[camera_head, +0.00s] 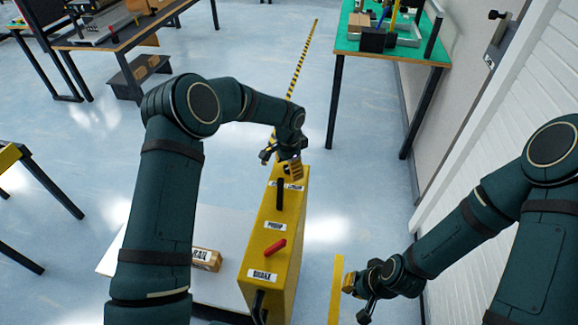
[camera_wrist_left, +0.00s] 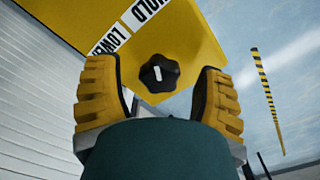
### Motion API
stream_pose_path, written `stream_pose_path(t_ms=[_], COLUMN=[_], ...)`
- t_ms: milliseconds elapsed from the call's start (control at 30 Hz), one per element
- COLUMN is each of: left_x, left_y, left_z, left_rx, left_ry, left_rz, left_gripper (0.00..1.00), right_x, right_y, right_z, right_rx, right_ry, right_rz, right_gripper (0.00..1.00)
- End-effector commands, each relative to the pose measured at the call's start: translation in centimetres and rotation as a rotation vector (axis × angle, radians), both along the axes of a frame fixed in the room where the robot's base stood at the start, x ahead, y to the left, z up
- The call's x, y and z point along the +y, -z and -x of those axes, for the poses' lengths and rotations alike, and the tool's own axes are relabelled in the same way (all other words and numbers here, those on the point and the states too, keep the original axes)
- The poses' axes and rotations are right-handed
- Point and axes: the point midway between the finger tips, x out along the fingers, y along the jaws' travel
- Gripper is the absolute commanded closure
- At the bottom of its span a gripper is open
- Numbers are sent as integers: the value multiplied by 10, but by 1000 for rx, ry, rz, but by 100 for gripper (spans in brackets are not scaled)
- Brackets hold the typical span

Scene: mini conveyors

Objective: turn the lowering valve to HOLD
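The lowering valve is a black lobed knob (camera_wrist_left: 159,74) with a short white mark, on the yellow cabinet (camera_wrist_left: 185,35). White labels beside it in the left wrist view read LOWER (camera_wrist_left: 110,42) and HOLD (camera_wrist_left: 143,12), upside down and partly cut off. Which label the mark points to I cannot tell. My left gripper (camera_wrist_left: 158,95) is open, its yellow-padded fingers on either side of the knob, apart from it. In the head view my left gripper (camera_head: 283,162) is at the cabinet's far end and hides the knob. My right gripper (camera_head: 360,297) is open and empty, right of the cabinet.
The cabinet top (camera_head: 270,224) carries a black lever (camera_head: 280,193) and a red lever (camera_head: 275,248). A white platform (camera_head: 228,226) with a cardboard box (camera_head: 207,259) lies left of it. A green table (camera_head: 396,50) stands behind. A white wall (camera_head: 495,125) bounds the right.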

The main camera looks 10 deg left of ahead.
Motion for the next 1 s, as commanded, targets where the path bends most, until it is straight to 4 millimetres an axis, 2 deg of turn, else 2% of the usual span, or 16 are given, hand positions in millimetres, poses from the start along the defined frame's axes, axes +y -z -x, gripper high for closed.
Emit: stream_pose_path(t_ms=[200,333,800,1000], left_x=[0,-1,0,0], left_y=[-2,-11,-98,-117], left_z=[-1,-1,-1,-1], left_rx=[-2,-5,-3,-1], left_ry=[-1,-1,0,-1], left_rz=[1,1,0,0], left_gripper=[31,31,31,31], right_x=[0,0,0,0], right_y=[0,0,0,0], right_z=[0,0,0,0], right_rx=[0,0,0,0], right_ry=[0,0,0,0], right_rz=[0,0,0,0], right_gripper=[100,100,100,100])
